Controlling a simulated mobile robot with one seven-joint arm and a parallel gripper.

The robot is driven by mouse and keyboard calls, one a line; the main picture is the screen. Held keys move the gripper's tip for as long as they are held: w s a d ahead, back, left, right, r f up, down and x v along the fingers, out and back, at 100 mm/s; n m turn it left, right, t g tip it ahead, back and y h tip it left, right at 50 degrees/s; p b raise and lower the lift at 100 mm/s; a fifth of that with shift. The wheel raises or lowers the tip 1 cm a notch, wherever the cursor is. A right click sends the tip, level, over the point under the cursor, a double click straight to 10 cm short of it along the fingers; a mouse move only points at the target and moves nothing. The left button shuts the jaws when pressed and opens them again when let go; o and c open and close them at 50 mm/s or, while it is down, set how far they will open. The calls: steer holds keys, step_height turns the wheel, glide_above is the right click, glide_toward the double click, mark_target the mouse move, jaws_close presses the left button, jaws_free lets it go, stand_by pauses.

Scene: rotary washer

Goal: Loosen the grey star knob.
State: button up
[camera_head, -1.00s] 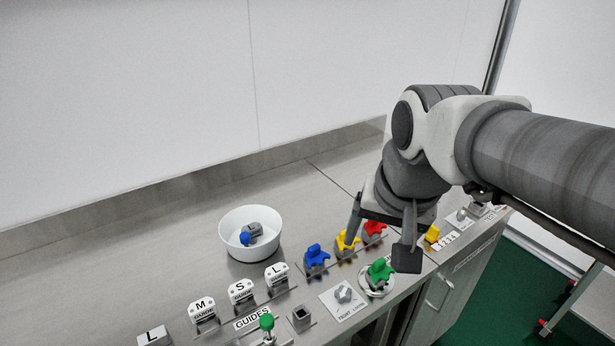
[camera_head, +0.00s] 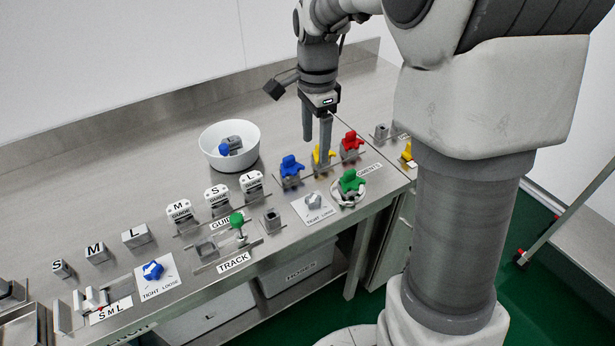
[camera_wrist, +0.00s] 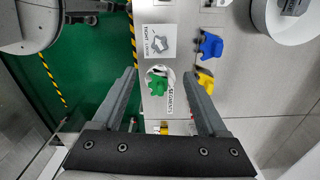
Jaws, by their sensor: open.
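The grey star knob (camera_head: 313,200) sits on a white plate (camera_head: 322,212) lettered TIGHT and LOOSE, near the counter's front edge. It also shows near the top of the wrist view (camera_wrist: 158,45). My gripper (camera_head: 316,140) points down, open and empty, above the counter and behind the knob in the head view. In the wrist view the open fingers (camera_wrist: 160,75) spread to either side below the knob, with a green piece (camera_wrist: 157,84) seen between them. My gripper is apart from the knob.
Blue (camera_head: 291,168), yellow (camera_head: 323,155) and red (camera_head: 350,143) pieces stand close around my gripper. A white bowl (camera_head: 203,150) is behind left. A blue knob (camera_head: 152,270) sits on a second TIGHT LOOSE plate at the front left. Lettered guide blocks (camera_head: 218,196) stand left of the grey knob.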

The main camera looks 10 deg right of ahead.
mark_target(314, 198)
step_height(314, 198, down, 16)
steer(key=shift+f+b, duration=0.1)
steer(key=shift+b, duration=1)
jaws_close()
